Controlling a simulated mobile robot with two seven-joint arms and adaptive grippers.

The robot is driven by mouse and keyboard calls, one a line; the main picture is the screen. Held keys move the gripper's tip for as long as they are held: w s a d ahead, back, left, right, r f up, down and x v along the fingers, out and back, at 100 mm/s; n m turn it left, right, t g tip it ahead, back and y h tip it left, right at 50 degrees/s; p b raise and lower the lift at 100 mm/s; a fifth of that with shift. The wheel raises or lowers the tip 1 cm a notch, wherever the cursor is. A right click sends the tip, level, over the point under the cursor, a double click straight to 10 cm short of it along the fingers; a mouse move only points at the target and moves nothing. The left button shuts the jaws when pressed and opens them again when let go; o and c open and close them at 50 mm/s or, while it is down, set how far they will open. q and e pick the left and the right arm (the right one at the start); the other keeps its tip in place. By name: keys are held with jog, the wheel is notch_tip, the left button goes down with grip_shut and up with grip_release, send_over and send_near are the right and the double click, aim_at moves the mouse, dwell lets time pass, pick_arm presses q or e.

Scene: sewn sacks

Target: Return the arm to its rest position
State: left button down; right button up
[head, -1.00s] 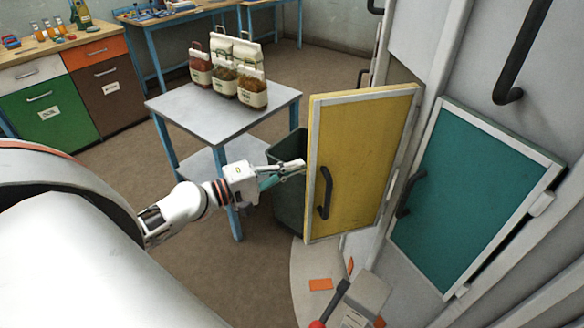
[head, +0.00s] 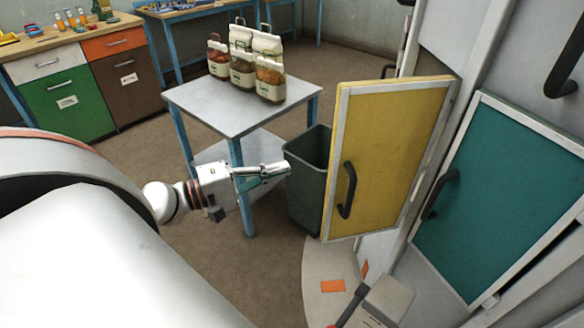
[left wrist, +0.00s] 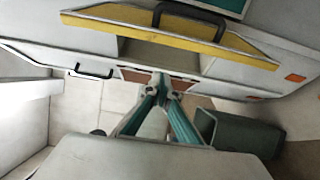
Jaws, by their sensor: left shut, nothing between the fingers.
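My left gripper (head: 288,167) is shut and empty in the head view. It is in front of the small grey table and just left of the dark bin, apart from the yellow door. In the left wrist view its teal fingers (left wrist: 160,80) meet at the tips with nothing between them. The yellow door (head: 385,160) with a black handle stands open to its right; it also shows at the top of the left wrist view (left wrist: 125,22). My right gripper is not in view.
A dark bin (head: 306,190) stands between the small grey table (head: 215,108) and the yellow door. Several sacks (head: 243,72) stand on that table. A teal door (head: 490,195) is at the right. Drawer cabinets (head: 70,105) are at the far left. Brown floor is open at lower middle.

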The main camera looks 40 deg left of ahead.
pick_arm(q)
jog(key=s+d+f+m+g+y, duration=0.2)
jog(key=f+m, duration=0.2)
jog(key=f, duration=0.8)
jog(key=s+d+f+m+g+y, duration=0.2)
jog(key=s+d+f+m, duration=0.15)
jog(key=f, duration=0.75)
jog(key=s+d+f+m+g+y, duration=0.1)
jog(key=s+d+f+m, duration=0.3)
jog(key=d+f+m, duration=0.5)
jog(key=shift+s+d+f+y, duration=0.15)
jog(key=shift+d+f+y, duration=0.25)
jog(key=shift+d+f, duration=0.3)
